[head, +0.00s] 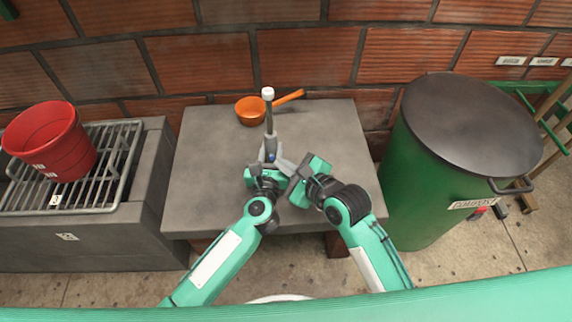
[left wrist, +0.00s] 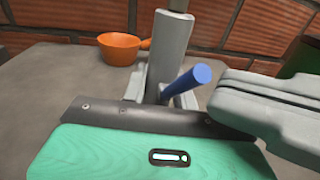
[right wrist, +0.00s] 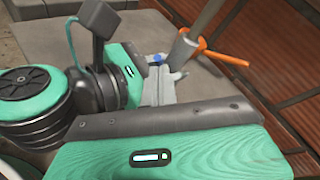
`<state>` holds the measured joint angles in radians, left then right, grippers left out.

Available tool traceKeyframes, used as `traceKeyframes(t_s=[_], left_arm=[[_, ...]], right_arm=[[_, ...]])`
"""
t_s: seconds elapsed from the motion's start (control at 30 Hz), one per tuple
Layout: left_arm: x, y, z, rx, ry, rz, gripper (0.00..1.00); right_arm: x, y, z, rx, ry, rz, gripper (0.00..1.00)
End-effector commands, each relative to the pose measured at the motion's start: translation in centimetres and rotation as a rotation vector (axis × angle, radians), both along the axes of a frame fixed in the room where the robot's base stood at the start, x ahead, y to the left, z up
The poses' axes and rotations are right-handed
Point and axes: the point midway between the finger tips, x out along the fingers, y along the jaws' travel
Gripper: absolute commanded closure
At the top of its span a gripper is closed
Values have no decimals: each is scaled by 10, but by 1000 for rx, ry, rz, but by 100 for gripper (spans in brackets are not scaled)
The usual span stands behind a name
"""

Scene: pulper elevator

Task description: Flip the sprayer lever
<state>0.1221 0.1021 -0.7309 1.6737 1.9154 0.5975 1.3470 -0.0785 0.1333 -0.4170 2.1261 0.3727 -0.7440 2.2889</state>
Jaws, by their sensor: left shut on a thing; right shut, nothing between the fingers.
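The sprayer is a grey upright (head: 269,118) with a white cap on top, standing on the grey table. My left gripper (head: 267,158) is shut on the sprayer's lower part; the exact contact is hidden. My right gripper (head: 281,164) is shut and empty, close to the sprayer's right side. Its grey fingers show in the left wrist view (left wrist: 265,108), just right of the lever. Whether they touch it I cannot tell.
An orange ladle (head: 250,110) lies behind the sprayer on the grey table (head: 205,195). A red bucket (head: 62,150) stands on a metal rack at left. A green bin (head: 415,190) with a dark lid stands at right. A brick wall is behind. The table's left part is clear.

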Motion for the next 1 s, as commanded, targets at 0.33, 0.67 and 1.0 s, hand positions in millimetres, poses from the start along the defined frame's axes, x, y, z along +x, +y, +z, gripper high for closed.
traceKeyframes(t_s=[0.33, 0.67, 1.0], left_arm=[[0, 0, 1, 0, -1, 0, 100], [0, 0, 0, 0, -1, 0, 100], [0, 0, 0, 0, -1, -1, 100]], right_arm=[[3, 0, 4, 1, 1, 0, 100], [6, 0, 8, 2, 1, -1, 100], [20, 1, 21, 5, 0, -2, 100]])
